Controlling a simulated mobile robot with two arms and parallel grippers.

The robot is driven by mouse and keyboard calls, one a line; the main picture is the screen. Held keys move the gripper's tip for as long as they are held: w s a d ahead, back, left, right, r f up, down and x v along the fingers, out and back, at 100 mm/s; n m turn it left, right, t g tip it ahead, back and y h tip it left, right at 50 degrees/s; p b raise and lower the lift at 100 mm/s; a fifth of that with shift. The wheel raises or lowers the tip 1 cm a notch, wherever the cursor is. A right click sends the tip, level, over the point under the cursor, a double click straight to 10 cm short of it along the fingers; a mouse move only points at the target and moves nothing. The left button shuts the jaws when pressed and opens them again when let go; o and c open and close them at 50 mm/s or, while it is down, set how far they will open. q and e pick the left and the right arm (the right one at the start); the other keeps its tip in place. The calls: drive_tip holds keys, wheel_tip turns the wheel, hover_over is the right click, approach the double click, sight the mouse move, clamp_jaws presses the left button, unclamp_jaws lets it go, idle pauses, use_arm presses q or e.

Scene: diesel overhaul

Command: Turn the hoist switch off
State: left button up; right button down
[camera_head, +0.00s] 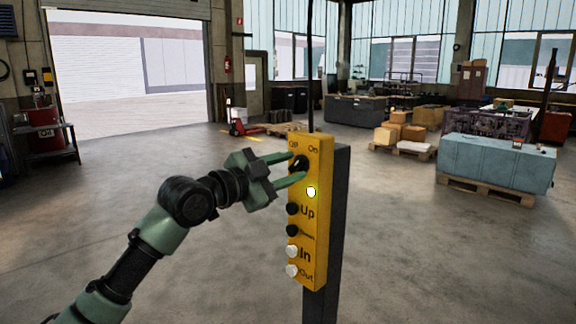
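The hoist switch (301,162) is a black rotary knob near the top of a yellow control box (322,194), below the labels "Off" and "On". A round lamp (311,191) beneath it glows pale yellow. My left gripper (299,166) is at the knob, with one green finger at its upper left and the other just below it. The fingers stand apart around the knob. Whether they press on it I cannot tell. The lower finger hides part of the box face. My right gripper is not in view.
Below the lamp are black buttons by "Up" and "Down" and white buttons by "In" and "Out" (292,271). The box is on a dark post (341,190). Open concrete floor surrounds it. A blue block on a pallet (495,163) stands at the right.

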use_arm(q)
clamp_jaws()
